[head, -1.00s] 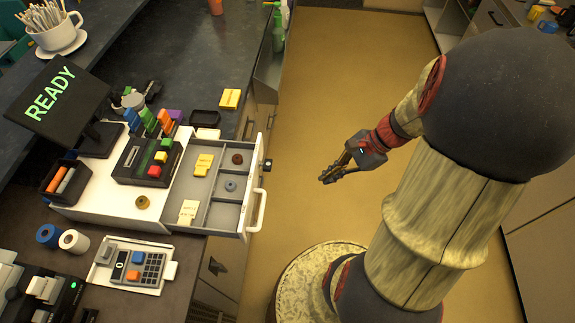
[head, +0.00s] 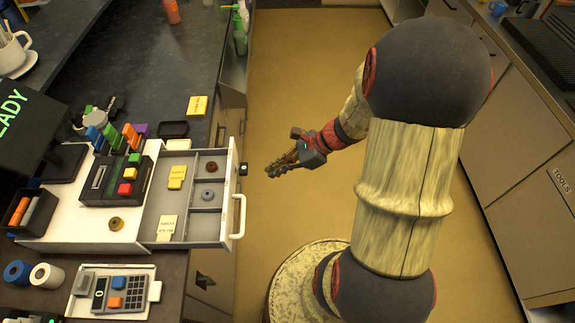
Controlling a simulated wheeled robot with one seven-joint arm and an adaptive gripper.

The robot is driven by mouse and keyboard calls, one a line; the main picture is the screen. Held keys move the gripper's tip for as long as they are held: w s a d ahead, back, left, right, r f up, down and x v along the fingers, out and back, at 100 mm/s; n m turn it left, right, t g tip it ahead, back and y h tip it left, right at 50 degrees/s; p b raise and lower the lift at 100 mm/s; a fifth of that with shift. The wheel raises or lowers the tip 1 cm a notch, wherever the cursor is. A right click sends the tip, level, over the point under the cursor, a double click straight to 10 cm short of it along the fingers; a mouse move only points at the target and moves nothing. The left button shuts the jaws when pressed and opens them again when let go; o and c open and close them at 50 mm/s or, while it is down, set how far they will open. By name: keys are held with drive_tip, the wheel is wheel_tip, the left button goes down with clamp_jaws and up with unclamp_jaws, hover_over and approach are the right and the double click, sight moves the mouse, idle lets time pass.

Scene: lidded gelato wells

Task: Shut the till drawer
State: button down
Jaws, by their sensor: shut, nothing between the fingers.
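The till drawer (head: 167,241) stands pulled out to the right from the white till (head: 82,238) on the dark counter. Its compartments hold yellow notes and round brown and grey pieces. A white handle (head: 240,216) sits on its front panel. My gripper (head: 270,172) is shut and empty. It hangs over the floor to the right of the drawer front, a short gap away from it, pointing left. The fingers touch nothing.
A card terminal (head: 110,290) and tape rolls (head: 47,276) lie on the counter in front of the till. The READY display (head: 25,130) stands behind. The tan floor (head: 310,80) is open. Cabinets marked TOOLS (head: 540,215) stand at right.

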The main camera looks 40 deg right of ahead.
sight(184, 179)
drive_tip(key=shift+w+a+f, duration=0.15)
drive_tip(key=shift+w+a, duration=0.55)
drive_tip(key=shift+a, duration=0.25)
drive_tip(key=shift+w+a+f, duration=0.15)
drive_tip(key=shift+w+a, duration=0.5)
drive_tip(key=shift+a, duration=0.25)
drive_tip(key=w+a, duration=0.4)
drive_tip(key=a, duration=0.1)
drive_tip(key=w+a, duration=0.4)
drive_tip(key=a, duration=0.2)
drive_tip(key=w+a+b, duration=0.1)
drive_tip(key=w+a, duration=0.3)
drive_tip(key=a, duration=0.2)
drive_tip(key=shift+w+a, duration=0.25)
drive_tip(key=shift+w, duration=0.1)
drive_tip(key=shift+d, duration=0.1)
